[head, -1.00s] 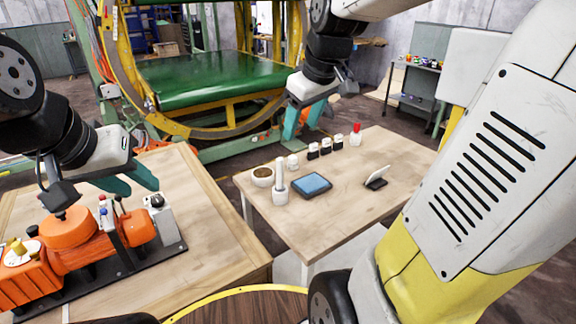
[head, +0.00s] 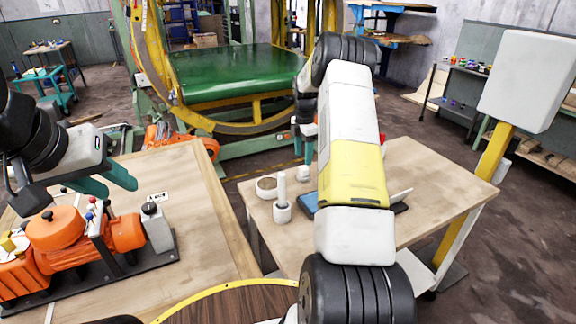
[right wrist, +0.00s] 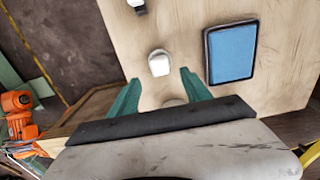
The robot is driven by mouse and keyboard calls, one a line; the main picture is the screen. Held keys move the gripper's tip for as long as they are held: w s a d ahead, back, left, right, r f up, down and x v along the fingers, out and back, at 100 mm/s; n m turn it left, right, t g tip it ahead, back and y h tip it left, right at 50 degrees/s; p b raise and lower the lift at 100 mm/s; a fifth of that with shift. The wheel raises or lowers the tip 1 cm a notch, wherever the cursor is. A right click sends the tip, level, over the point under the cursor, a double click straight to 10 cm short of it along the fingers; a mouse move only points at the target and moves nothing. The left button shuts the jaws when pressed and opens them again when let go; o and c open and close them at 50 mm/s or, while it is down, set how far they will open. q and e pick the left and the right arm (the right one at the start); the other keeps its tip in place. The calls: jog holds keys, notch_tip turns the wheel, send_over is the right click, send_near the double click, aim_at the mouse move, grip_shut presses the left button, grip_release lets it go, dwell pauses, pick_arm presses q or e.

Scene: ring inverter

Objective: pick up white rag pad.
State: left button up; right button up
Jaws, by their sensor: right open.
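A small white rounded object (head: 302,174), perhaps the white rag pad, stands on the right-hand wooden table. In the right wrist view the white object (right wrist: 160,63) lies just beyond and between my fingertips. My right gripper (right wrist: 160,78) is open, pointing down at the table, with nothing held. In the head view my right gripper (head: 306,138) is partly hidden by my own arm. My left gripper (head: 112,182) is open and empty above the orange machine at left.
A blue pad in a dark tray (right wrist: 231,52) lies right of the white object. A black-and-white jar (right wrist: 137,6) is at the wrist view's top.

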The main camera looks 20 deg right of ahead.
aim_at(304, 168)
jog(key=f, duration=0.7)
jog(key=shift+d, duration=0.2)
jog(key=shift+r, duration=0.1)
grip_shut()
